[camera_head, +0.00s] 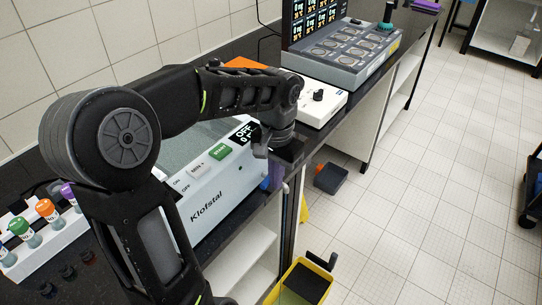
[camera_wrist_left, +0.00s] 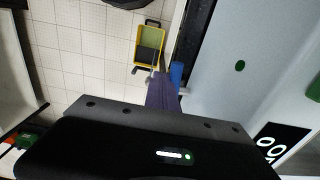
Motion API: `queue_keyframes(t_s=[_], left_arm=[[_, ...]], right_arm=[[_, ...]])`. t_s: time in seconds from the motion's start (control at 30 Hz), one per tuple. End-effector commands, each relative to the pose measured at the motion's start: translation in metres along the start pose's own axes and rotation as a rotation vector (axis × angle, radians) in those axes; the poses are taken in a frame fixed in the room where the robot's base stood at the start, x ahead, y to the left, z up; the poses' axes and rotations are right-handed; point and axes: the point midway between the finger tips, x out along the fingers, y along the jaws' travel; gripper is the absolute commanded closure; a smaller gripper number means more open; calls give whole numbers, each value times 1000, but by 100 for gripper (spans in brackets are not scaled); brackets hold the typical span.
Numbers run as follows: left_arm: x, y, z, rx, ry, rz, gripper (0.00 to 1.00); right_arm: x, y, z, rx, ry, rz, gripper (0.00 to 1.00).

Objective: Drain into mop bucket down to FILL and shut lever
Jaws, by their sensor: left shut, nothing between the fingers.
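The yellow mop bucket (camera_head: 300,284) stands on the floor at the bottom of the head view; it also shows in the left wrist view (camera_wrist_left: 149,42). The white water bath marked Klofstal (camera_head: 208,207) stands on the dark counter. My left gripper (camera_head: 275,174) points down at the bath's right end, partly hidden by my wrist. In the left wrist view its shut, empty fingers (camera_wrist_left: 163,82) sit close to a small blue part (camera_wrist_left: 176,72) beside the bath, possibly the lever. I cannot tell whether they touch. The FILL mark and the water level cannot be made out.
A white device with a black knob (camera_head: 318,97) and a grey panel unit (camera_head: 342,55) stand farther along the counter. A rack of colored-cap bottles (camera_head: 45,209) is at the left. The tiled floor at right is mostly clear.

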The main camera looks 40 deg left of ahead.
Motion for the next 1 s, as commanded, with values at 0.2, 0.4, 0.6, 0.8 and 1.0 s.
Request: queue_keyframes(t_s=[0.2, 0.4, 0.6, 0.8, 1.0], left_arm=[[0, -4, 0, 0, 1, 0, 100], [-14, -3, 0, 0, 1, -1, 100], [-41, 1, 0, 1, 2, -1, 100], [-65, 4, 0, 0, 0, 0, 100], [-71, 6, 0, 0, 0, 0, 100]], right_arm=[[-1, 0, 0, 0, 0, 0, 64], [-12, -4, 0, 0, 0, 0, 64], [-31, -12, 0, 0, 0, 0, 64], [-48, -18, 0, 0, 0, 0, 64], [-51, -20, 0, 0, 0, 0, 64]])
